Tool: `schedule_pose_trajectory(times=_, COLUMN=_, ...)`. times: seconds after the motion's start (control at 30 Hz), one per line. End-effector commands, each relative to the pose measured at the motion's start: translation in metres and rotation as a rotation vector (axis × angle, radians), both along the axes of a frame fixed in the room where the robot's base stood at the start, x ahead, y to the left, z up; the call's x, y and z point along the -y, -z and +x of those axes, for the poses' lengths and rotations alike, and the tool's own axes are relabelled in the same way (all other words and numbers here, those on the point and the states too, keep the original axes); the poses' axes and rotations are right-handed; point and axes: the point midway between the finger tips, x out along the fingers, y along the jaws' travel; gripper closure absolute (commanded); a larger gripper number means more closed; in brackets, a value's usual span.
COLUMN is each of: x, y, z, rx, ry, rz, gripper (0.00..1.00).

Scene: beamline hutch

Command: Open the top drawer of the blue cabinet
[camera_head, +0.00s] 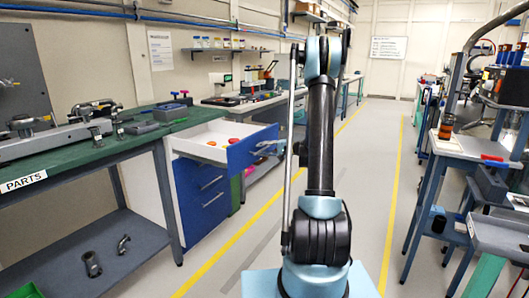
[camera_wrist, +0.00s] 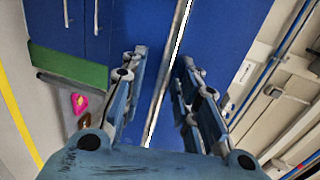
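The blue cabinet (camera_head: 203,196) stands at the end of the green bench. Its top drawer (camera_head: 254,147) is pulled out, showing a white interior with several small red and orange items. The lower drawers look shut. In the wrist view my gripper (camera_wrist: 164,58) has its two fingers apart. A long pale metal bar (camera_wrist: 170,75), which looks like the top drawer's handle, runs between them, with a gap visible on the left side. Blue cabinet fronts (camera_wrist: 118,35) lie beyond it. In the head view my arm hides most of the gripper.
The green bench (camera_head: 75,152) with metal fixtures stands on the left, above a lower shelf (camera_head: 60,245) holding pipe fittings. A blue-legged table (camera_head: 470,147) and a cart stand on the right. The grey floor aisle (camera_head: 378,150) between the yellow lines is clear.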

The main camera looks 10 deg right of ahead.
Motion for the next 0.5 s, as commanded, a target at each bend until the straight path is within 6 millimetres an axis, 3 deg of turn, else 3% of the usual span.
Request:
schedule_pose_trajectory(times=0.23, x=0.011, y=-0.003, z=-0.007, rx=0.000, ry=0.002, rz=0.000, gripper=0.72)
schedule_pose_trajectory(times=0.5, x=0.052, y=-0.012, z=-0.035, rx=0.000, ry=0.005, rz=0.000, gripper=0.72)
